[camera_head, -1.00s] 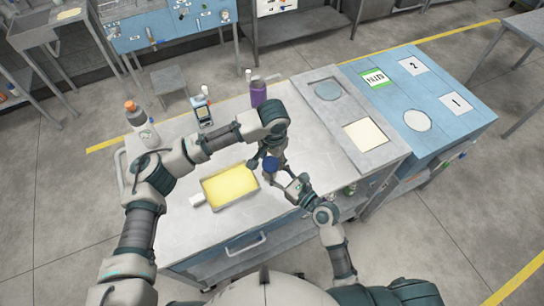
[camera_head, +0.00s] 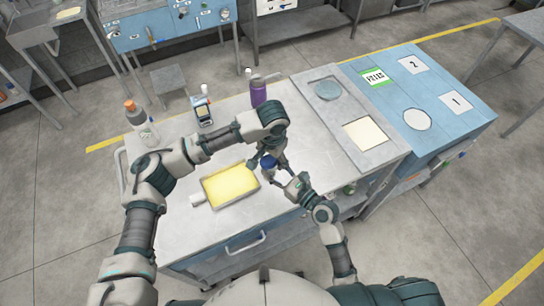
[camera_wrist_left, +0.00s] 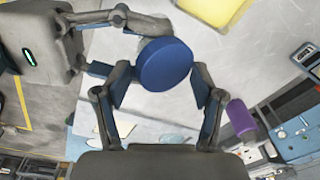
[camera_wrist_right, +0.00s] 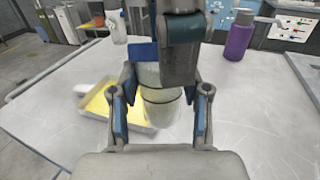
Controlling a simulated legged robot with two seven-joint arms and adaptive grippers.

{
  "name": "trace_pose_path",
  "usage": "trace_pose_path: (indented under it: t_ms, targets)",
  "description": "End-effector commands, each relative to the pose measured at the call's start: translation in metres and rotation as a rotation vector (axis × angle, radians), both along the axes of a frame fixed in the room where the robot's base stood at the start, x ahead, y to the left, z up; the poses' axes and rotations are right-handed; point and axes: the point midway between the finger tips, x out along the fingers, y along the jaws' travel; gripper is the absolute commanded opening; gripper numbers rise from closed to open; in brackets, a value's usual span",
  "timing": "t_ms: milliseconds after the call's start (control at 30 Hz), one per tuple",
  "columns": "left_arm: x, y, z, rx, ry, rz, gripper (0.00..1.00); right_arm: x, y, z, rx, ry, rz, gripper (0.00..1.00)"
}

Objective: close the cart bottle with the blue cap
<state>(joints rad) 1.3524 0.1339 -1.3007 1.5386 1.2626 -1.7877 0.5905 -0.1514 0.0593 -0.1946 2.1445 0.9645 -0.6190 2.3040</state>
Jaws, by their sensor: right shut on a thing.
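The blue cap (camera_wrist_left: 165,63) sits between the spread fingers of my left gripper (camera_wrist_left: 160,85), with a small gap at its left side. In the head view the cap (camera_head: 268,162) is at the top of a small clear bottle, near the cart's right front. In the right wrist view the bottle (camera_wrist_right: 160,105) stands upright between the fingers of my right gripper (camera_wrist_right: 160,112), which is shut on it. A finger of my left gripper hides the bottle's top there, so the cap's seating cannot be told.
A tray with a yellow surface (camera_head: 205,199) lies left of the grippers on the cart (camera_head: 190,235). A grey panel (camera_head: 352,105) lies at right.

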Motion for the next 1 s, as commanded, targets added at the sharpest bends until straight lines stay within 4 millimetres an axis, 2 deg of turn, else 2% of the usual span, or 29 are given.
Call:
trace_pose_path:
  t_ms: [533, 833, 1000]
  targets:
    - [-0.001, -0.001, 0.004, -0.001, 0.0, -0.002, 0.66, 0.0, -0.001, -0.002, -0.003, 0.004, -0.002, 0.0]
    - [-0.003, -0.001, 0.037, -0.001, -0.001, -0.002, 0.66, 0.0, -0.001, -0.002, -0.004, 0.005, -0.002, 0.0]
    - [-0.003, -0.001, 0.042, -0.002, -0.001, -0.002, 0.66, 0.0, -0.001, -0.003, -0.004, 0.005, -0.002, 0.0]
